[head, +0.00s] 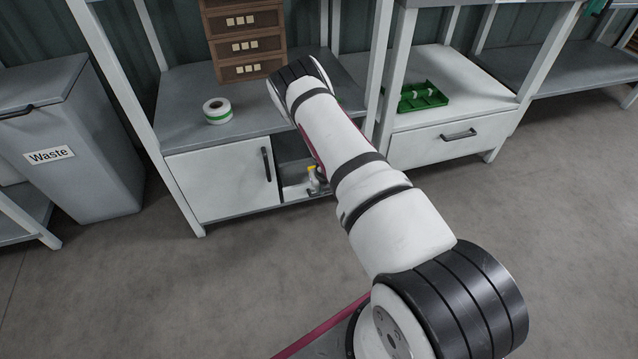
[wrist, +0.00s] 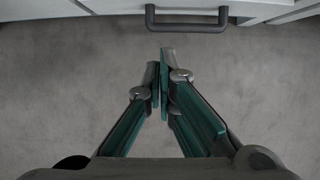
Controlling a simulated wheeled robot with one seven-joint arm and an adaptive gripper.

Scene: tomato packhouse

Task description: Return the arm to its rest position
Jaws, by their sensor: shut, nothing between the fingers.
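My arm (head: 335,135) reaches forward from the lower right of the head view towards the workbench. Its far end hides part of the bench, and my gripper is not visible there. In the wrist view my gripper (wrist: 161,75) is shut, with its green-padded fingers together and nothing between them. Below the fingers is bare grey floor. A dark bar handle (wrist: 187,18) on a light front lies beyond the fingertips, apart from them.
A green tray (head: 422,97) lies on the right bench. A waste bin (head: 75,130) stands left. Floor in front is clear.

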